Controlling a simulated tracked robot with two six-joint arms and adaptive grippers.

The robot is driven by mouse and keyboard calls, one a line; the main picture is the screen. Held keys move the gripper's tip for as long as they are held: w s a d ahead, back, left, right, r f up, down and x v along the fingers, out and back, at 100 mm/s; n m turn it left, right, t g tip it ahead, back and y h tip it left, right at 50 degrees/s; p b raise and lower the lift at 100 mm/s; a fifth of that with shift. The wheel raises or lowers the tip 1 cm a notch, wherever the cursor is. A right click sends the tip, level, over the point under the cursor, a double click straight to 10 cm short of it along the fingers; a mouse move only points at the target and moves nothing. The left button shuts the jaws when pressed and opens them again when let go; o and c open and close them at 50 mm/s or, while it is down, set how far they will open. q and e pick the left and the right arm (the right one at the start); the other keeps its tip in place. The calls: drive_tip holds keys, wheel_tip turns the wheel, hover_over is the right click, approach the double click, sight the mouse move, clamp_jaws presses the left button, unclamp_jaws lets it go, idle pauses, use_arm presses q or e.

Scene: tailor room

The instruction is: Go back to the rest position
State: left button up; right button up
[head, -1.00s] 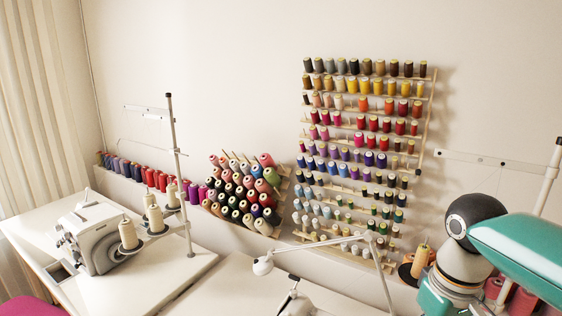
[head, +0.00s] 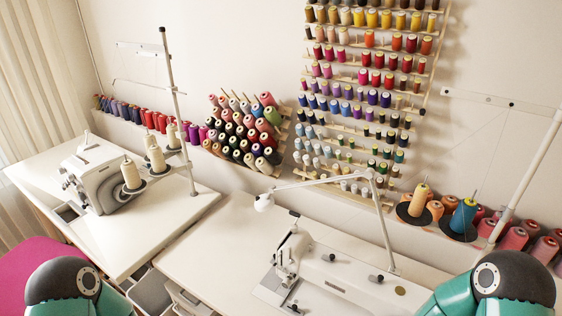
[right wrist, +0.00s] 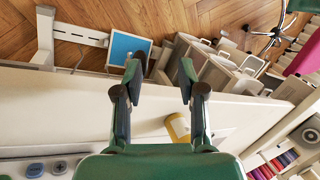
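My right gripper (right wrist: 160,85) shows in the right wrist view. Its two dark fingers are apart and nothing is between their tips. It is above the edge of the white sewing table (right wrist: 60,105), with the floor beyond the tips. In the head view only upper parts of my two arms show, at the bottom left and bottom right corners. Neither gripper shows in the head view, and my left gripper is in no view.
A white sewing machine (head: 335,280) with a lamp is on the middle table (head: 200,255). A serger (head: 95,175) stands on the left table. Thread racks (head: 365,75) hang on the wall. A pink chair (head: 35,255) is at lower left. A yellow spool (right wrist: 178,127) lies near my right gripper.

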drive_tip(key=s+f+m+b, duration=0.1)
drive_tip(key=s+f+b, duration=0.2)
drive_tip(key=f+b, duration=0.7)
wheel_tip(320, 180, down, 3)
drive_tip(key=shift+s+r, duration=0.2)
drive_tip(key=shift+s, duration=0.2)
